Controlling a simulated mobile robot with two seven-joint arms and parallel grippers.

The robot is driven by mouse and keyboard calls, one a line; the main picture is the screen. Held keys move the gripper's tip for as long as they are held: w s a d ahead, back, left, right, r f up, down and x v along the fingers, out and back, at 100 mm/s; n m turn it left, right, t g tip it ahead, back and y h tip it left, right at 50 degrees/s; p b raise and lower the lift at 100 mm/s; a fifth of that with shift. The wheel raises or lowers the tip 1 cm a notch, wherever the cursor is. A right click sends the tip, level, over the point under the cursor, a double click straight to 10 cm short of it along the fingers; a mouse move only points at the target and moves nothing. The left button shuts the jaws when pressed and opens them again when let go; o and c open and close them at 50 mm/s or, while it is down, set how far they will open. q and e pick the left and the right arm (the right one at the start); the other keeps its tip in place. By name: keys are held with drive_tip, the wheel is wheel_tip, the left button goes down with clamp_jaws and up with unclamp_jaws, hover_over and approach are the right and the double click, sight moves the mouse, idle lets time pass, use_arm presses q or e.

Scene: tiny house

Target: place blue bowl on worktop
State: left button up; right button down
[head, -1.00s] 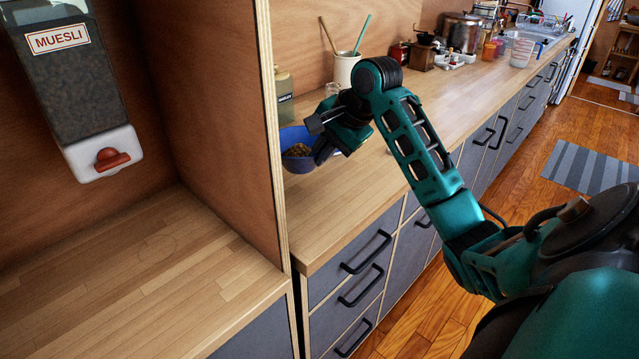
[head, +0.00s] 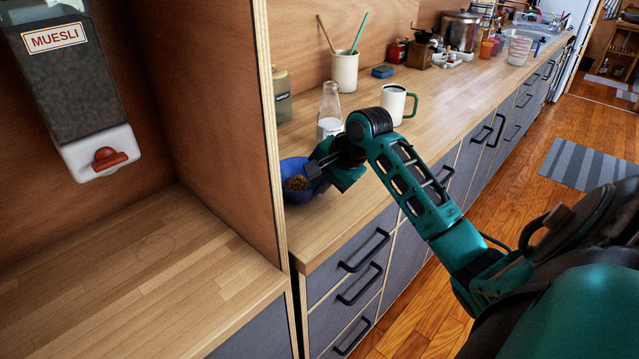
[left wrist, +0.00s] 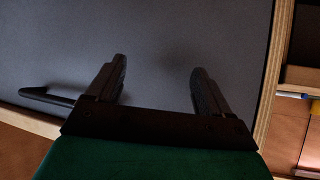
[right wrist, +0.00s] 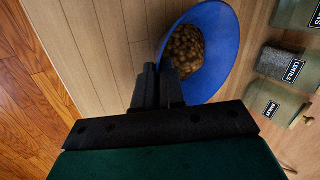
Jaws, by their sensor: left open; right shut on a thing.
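The blue bowl (head: 297,194) is at the near left end of the long wooden worktop (head: 345,228), beside the upright wooden panel. My right gripper (head: 316,172) is shut on the bowl's right rim. In the right wrist view the fingers (right wrist: 168,78) pinch the rim of the bowl (right wrist: 228,50). My left gripper (left wrist: 158,75) is open and empty in front of a grey cabinet front with a black handle; it is outside the head view.
A glass bottle (head: 330,110), a white mug (head: 394,103), a utensil pot (head: 345,72) and a labelled canister (head: 282,95) stand behind the bowl. A muesli dispenser (head: 75,85) hangs in the left alcove above a bare counter (head: 130,270). The front worktop strip is clear.

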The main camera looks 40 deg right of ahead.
drive_tip(key=c, duration=1.3)
unclamp_jaws()
drive_tip(key=shift+o, duration=0.3)
drive_tip(key=v, duration=1.2)
drive_tip(key=shift+r, duration=0.1)
